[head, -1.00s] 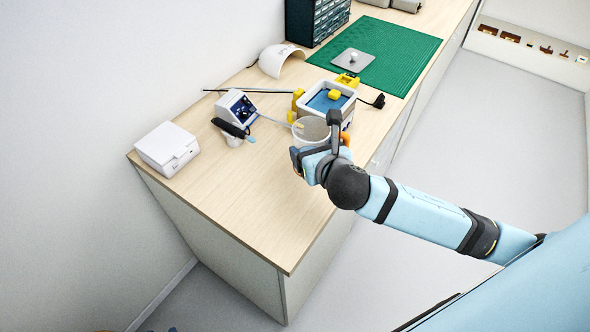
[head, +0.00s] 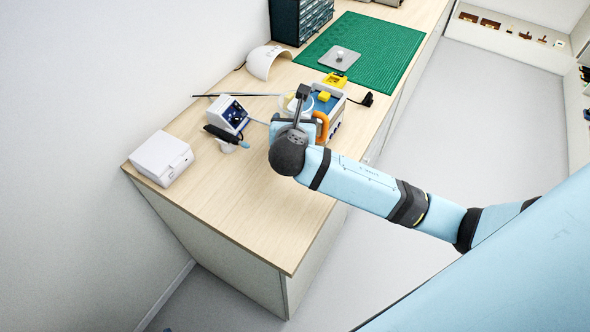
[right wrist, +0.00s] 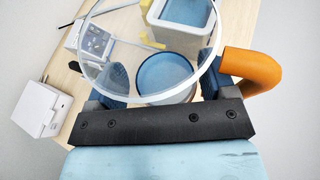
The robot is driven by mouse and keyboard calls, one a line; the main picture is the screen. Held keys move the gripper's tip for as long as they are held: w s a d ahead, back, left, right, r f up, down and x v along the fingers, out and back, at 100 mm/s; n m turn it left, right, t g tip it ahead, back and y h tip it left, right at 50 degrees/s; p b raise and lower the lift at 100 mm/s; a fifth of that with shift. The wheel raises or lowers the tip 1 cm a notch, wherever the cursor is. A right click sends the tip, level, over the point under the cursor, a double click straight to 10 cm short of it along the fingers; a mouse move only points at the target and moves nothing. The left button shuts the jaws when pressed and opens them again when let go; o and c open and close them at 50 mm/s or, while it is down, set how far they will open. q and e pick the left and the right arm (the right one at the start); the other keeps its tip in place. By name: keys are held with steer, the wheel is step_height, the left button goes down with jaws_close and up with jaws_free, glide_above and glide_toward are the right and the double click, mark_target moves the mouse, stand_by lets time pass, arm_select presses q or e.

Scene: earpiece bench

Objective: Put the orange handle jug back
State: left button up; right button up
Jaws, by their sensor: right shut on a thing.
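The jug is a clear round vessel with an orange handle (head: 322,125). My right gripper (head: 297,108) is shut on it, and the arm hides much of the jug in the head view. In the right wrist view the jug's clear rim (right wrist: 215,60) lies between the two blue finger pads of my right gripper (right wrist: 158,85), with the orange handle (right wrist: 255,68) sticking out to the right. A round blue surface shows through the jug. I cannot tell whether the jug touches anything below. My left gripper is not in view.
A white-walled box with a blue inside (head: 330,100) stands beside the jug. A small control unit (head: 228,113), a dark-handled tool in a stand (head: 225,138) and a white box (head: 161,157) stand to the left. The bench front (head: 255,220) is clear.

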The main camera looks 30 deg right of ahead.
step_height(320, 180, down, 16)
steer(key=shift+p, duration=0.65)
steer(key=shift+f, duration=0.35)
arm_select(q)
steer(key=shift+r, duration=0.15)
arm_select(e)
steer(key=shift+f, duration=0.1)
steer(key=o, duration=1.2)
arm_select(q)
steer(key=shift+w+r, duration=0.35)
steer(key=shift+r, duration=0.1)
arm_select(e)
steer(key=shift+f, duration=0.15)
